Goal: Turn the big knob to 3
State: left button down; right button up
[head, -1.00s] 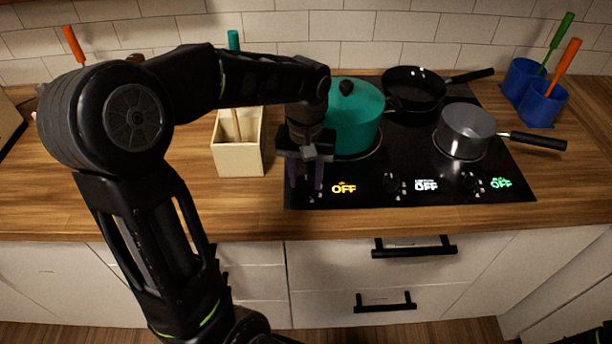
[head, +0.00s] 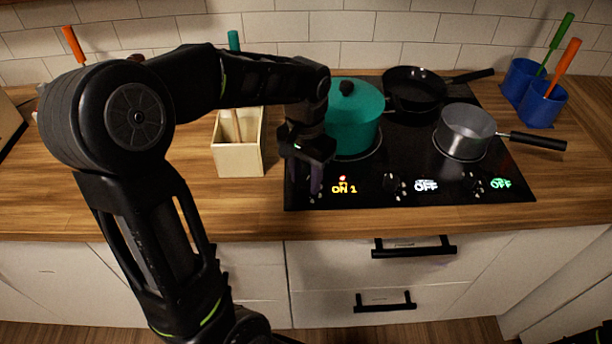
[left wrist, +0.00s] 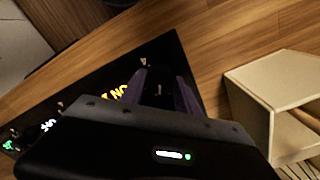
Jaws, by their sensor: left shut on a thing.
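My left gripper (head: 313,184) points down at the left end of the black cooktop (head: 408,190). It is shut on the big knob, which is mostly hidden by its fingers in the head view. In the left wrist view the gripper's fingers (left wrist: 163,88) close around the knob at the cooktop's corner. The yellow display (head: 344,189) beside it reads "ON 1". The two other displays, white (head: 426,186) and green (head: 501,183), read "OFF".
A teal pot (head: 354,120) stands just behind my left gripper. A black pan (head: 415,91) and a grey saucepan (head: 464,132) also stand on the cooktop. A cream utensil holder (head: 238,158) is to the left. Blue cups (head: 542,104) stand at the right.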

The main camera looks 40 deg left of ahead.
pick_arm(q)
jog(key=m, duration=0.4)
jog(key=shift+m, duration=0.3)
jog(key=m, duration=0.4)
jog(key=shift+m+p, duration=0.3)
jog(key=shift+p, duration=0.05)
jog(key=m, duration=0.4)
jog(key=shift+p, duration=0.3)
jog(key=shift+m+p, duration=0.3)
jog(key=shift+m, duration=2.2)
jog(key=c, duration=0.9)
grip_release()
